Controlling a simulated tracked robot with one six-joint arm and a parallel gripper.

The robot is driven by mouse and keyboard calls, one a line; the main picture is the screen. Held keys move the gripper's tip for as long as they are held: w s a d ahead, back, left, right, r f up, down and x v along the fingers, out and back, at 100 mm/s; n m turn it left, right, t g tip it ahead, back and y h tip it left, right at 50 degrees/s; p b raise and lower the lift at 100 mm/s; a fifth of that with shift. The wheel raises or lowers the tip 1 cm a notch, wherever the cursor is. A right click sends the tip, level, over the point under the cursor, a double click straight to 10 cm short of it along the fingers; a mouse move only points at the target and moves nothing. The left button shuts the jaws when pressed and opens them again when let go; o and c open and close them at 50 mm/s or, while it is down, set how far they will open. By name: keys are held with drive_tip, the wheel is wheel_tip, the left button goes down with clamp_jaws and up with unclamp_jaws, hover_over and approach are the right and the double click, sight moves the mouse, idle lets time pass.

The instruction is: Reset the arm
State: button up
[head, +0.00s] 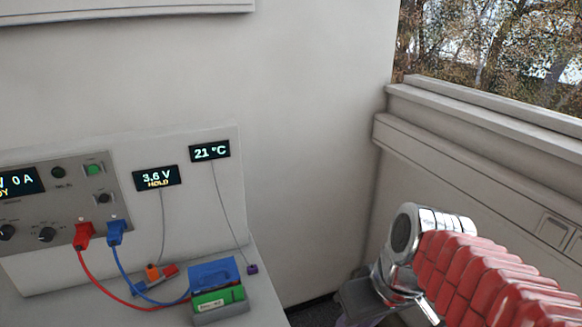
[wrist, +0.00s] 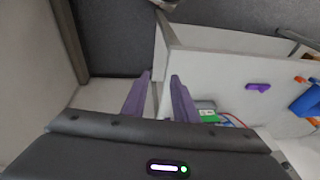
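My arm, with its red sleeve and chrome joint (head: 430,235), is at the lower right of the head view, to the right of the bench. My gripper is mostly hidden behind the arm at the bottom of that view. In the wrist view, the two purple fingers of my gripper (wrist: 161,80) stand apart. Nothing is held between them. The white bench and dark floor show beyond the fingers.
The cycler panel (head: 60,200) has red (head: 84,236) and blue (head: 116,233) plugs with cables. A green battery (head: 217,299) with a blue part sits on the bench (head: 258,312). Displays read 3.6 V HOLD (head: 157,178) and 21 °C (head: 210,151). A window ledge (head: 480,110) is at right.

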drive_tip(key=shift+s+d+r+m+t+h, duration=0.2)
drive_tip(key=shift+s+d+m+t+h, duration=0.2)
drive_tip(key=shift+d+m+t, duration=0.35)
drive_tip(key=shift+s+d+r+m+t+h, duration=0.25)
drive_tip(key=shift+s+d+m+t+h, duration=0.2)
drive_tip(key=shift+d, duration=0.5)
drive_tip(key=shift+s+d+r+m+t+h, duration=0.2)
drive_tip(key=shift+s+d+m+t+h, duration=0.15)
drive_tip(key=shift+d+m+t, duration=0.4)
drive_tip(key=shift+w+d, duration=0.1)
idle(0.5)
